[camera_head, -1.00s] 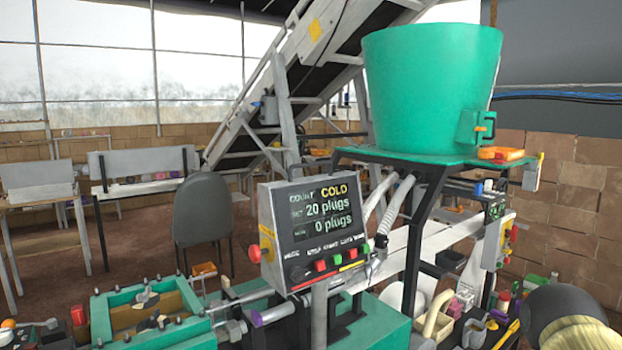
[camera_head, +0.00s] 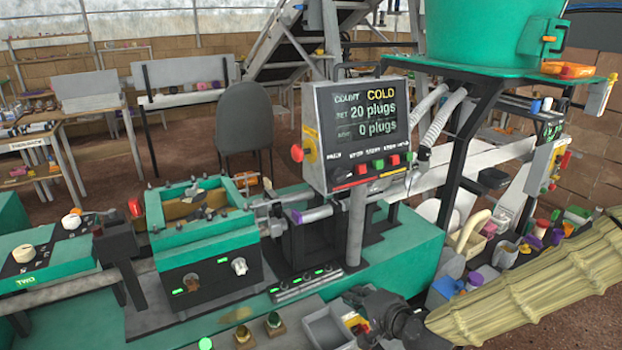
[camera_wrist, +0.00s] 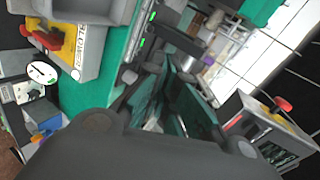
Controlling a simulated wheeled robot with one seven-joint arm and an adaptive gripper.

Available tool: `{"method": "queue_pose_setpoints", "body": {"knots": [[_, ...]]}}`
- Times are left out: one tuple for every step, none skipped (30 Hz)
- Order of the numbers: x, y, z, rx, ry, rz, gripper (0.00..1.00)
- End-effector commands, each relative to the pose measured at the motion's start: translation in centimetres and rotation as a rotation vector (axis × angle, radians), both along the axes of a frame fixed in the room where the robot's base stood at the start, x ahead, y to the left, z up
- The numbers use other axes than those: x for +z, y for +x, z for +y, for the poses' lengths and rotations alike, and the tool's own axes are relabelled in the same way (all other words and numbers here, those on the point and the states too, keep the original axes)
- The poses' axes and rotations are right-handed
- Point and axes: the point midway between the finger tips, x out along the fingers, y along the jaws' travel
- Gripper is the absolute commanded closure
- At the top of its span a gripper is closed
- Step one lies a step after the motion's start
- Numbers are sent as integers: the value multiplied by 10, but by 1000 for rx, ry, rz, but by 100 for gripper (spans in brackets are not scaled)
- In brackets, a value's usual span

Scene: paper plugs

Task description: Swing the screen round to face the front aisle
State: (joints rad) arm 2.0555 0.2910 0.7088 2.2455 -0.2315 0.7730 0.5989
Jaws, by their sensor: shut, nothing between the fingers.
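The screen (camera_head: 366,113) is a grey box on a grey post (camera_head: 356,225) above the green machine. Its lit display reads "COLD", "20 plugs" and "0 plugs". It faces mostly toward me, with its left side and a red knob on yellow (camera_head: 297,153) also showing. In the wrist view the screen box (camera_wrist: 258,128) is at the lower right, tilted, with its red knob above it. My gripper (camera_head: 358,298) is low in front of the post, apart from the screen, shut and empty.
A teal frame box (camera_head: 205,235) stands left of the post. A grey tray (camera_head: 328,328) is close by my gripper. A green hopper (camera_head: 490,35) on a black stand rises at the right. A dark chair (camera_head: 245,120) stands behind. Bins of small parts (camera_head: 475,282) lie at the right.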

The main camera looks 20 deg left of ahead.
Motion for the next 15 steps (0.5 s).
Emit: {"method": "queue_pose_setpoints", "body": {"knots": [[39, 15, 14, -11, 71, -34, 100], [62, 22, 22, -16, 114, -50, 100], [92, 29, 31, -20, 168, -69, 100], [113, 34, 37, -24, 206, -82, 100], [134, 38, 42, -25, 242, -97, 100], [159, 42, 47, -26, 286, -111, 100], [175, 44, 50, -26, 314, -120, 100], [191, 46, 53, -26, 340, -130, 100], [208, 48, 56, -26, 369, -139, 100], [219, 49, 58, -26, 388, -145, 100], [228, 50, 59, -25, 402, -150, 100], [238, 50, 60, -24, 419, -156, 100], [243, 50, 61, -23, 427, -158, 100], [247, 51, 62, -22, 434, -160, 100], [250, 51, 63, -22, 439, -161, 100]]}}
